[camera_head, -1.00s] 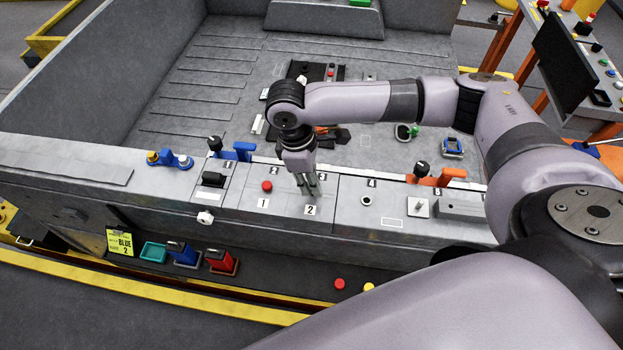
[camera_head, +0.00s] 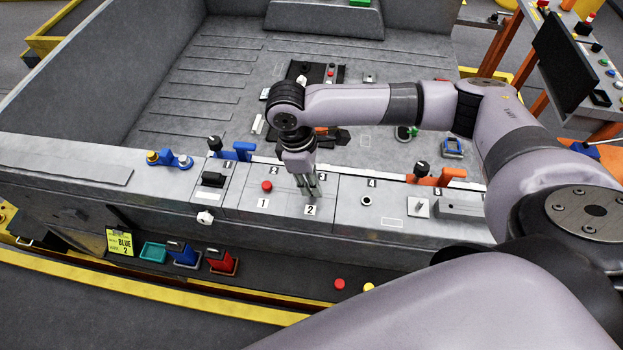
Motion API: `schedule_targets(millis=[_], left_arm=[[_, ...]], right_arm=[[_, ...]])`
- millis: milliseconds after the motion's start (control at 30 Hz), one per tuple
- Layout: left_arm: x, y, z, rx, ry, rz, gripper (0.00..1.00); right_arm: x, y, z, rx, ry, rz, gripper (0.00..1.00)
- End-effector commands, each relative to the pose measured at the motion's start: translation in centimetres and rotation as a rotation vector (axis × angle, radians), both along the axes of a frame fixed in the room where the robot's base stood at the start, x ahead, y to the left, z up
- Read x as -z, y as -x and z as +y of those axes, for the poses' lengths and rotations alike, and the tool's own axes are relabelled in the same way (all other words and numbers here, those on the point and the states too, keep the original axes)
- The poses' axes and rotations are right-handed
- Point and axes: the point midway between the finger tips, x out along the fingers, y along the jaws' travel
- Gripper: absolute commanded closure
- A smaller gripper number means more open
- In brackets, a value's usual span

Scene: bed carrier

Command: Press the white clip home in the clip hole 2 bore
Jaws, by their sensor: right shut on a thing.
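My right gripper (camera_head: 311,190) points down at the grey rail, just behind the label 2 (camera_head: 310,211). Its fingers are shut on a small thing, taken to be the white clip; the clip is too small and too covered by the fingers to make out. The clip hole 2 bore is hidden by the fingertips, so I cannot tell how deep the clip sits. A red round piece (camera_head: 267,186) sits behind the label 1 (camera_head: 263,203), left of the gripper. My left gripper is not in view.
A blue handle (camera_head: 238,152) and an orange handle (camera_head: 440,177) stand on the rail to either side. A round bore fitting (camera_head: 366,200) lies to the right of the gripper. The carrier's grey floor (camera_head: 200,95) is behind.

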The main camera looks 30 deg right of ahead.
Motion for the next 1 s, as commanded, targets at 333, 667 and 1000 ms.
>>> schedule_targets(millis=[333,667,1000], left_arm=[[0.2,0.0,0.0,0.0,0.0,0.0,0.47],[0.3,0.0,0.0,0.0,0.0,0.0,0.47],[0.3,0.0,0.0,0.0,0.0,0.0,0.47]], right_arm=[[0.9,0.0,0.0,0.0,0.0,0.0,1.0],[1.3,0.0,0.0,0.0,0.0,0.0,0.73],[1.3,0.0,0.0,0.0,0.0,0.0,0.6]])
